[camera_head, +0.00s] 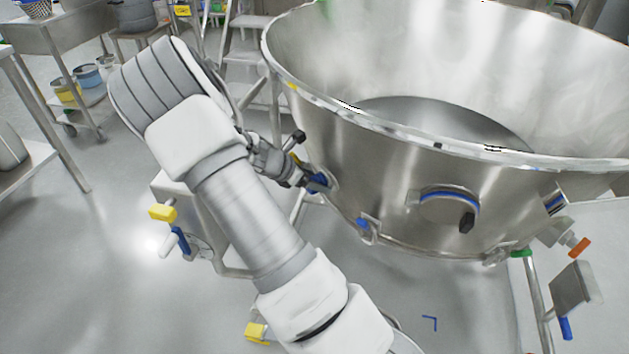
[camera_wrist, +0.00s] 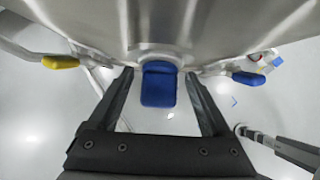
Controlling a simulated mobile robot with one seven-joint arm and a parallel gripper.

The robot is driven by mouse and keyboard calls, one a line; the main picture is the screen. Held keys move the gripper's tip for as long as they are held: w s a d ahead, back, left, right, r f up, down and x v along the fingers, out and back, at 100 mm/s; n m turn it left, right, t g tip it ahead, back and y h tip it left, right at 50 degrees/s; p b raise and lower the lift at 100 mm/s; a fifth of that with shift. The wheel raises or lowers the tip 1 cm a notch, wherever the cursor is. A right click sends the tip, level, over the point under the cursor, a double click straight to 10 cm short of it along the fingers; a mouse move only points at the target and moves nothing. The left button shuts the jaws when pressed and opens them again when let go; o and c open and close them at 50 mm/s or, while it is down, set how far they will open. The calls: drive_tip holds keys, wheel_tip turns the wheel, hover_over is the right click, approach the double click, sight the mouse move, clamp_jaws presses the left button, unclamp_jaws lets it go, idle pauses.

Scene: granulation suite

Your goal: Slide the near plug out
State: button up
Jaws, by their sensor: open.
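A blue plug (camera_head: 318,182) sits in a steel fitting on the left side of the large steel bowl (camera_head: 400,165). In the wrist view the blue plug (camera_wrist: 158,88) shows from above as a rounded block against the bowl wall (camera_wrist: 190,22). My gripper (camera_head: 306,178) is at the plug. In the wrist view its two dark fingers (camera_wrist: 160,76) are spread, one on each side of the plug, with a visible gap on both sides. The plug's inner end is hidden in the fitting.
A round port with a black handle (camera_head: 467,221) and a small blue part (camera_head: 362,224) are on the bowl's front. A yellow handle (camera_wrist: 60,62) and a blue handle (camera_wrist: 248,78) flank the gripper. Steps (camera_head: 247,62) stand behind. Open floor lies below.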

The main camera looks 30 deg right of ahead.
clamp_jaws()
idle(0.3)
drive_tip(key=a+p, duration=0.1)
drive_tip(key=a, duration=0.2)
drive_tip(key=shift+a, duration=0.25)
unclamp_jaws()
drive_tip(key=p+v, duration=0.6)
drive_tip(key=v, duration=1.1)
drive_tip(key=shift+a, duration=0.25)
drive_tip(key=shift+r, duration=0.2)
